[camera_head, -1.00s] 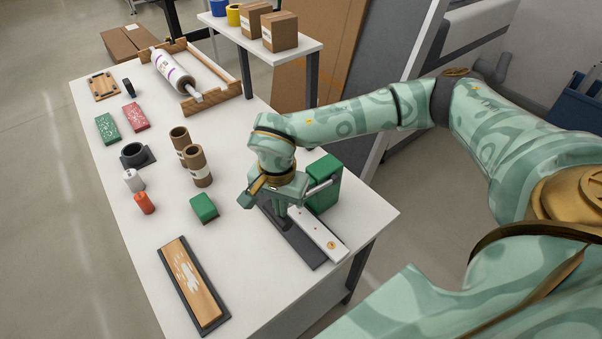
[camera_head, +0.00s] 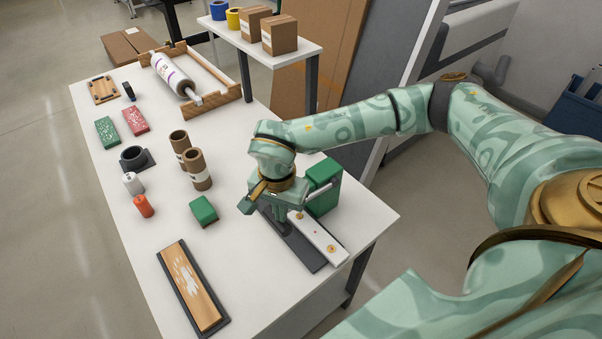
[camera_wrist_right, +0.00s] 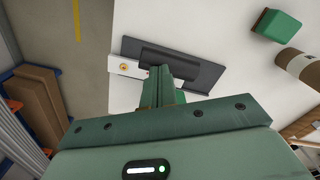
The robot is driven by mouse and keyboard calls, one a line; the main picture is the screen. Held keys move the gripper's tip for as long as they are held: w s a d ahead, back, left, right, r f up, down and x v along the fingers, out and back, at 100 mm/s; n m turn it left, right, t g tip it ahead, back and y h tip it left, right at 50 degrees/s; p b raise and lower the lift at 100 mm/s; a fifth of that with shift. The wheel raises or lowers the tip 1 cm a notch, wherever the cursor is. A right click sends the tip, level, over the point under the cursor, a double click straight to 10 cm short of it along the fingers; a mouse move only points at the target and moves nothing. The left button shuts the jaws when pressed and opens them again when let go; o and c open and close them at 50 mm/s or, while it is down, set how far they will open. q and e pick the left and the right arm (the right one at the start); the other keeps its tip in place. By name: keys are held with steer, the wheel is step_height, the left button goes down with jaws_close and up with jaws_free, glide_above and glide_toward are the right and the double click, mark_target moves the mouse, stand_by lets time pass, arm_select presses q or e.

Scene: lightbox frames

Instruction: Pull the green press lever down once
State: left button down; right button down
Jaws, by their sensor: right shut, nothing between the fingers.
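The press stands near the right edge of the table. It has a green body (camera_head: 322,196), a thin silver bar at its side, a dark flat base (camera_head: 303,250) and a long white bar (camera_head: 318,236) with gold dots. My right gripper (camera_head: 283,228) points down over the base, beside the near end of the green body. Its fingers are together and hold nothing. In the right wrist view the closed fingers (camera_wrist_right: 160,75) overlap the dark base (camera_wrist_right: 205,70) and the white bar (camera_wrist_right: 127,68). I cannot tell whether they touch. My left gripper is out of view.
A green block (camera_head: 203,210) and cardboard tubes (camera_head: 197,170) stand left of the press. A wooden board on a dark base (camera_head: 190,285) lies in front. A roller in a wooden frame (camera_head: 175,75) is at the back. Table between board and press is clear.

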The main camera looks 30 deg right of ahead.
step_height(320, 180, up, 16)
steer(key=d+p, duration=0.2)
steer(key=p, duration=1)
steer(key=shift+d+p, duration=0.4)
steer(key=shift+w+f, duration=0.1)
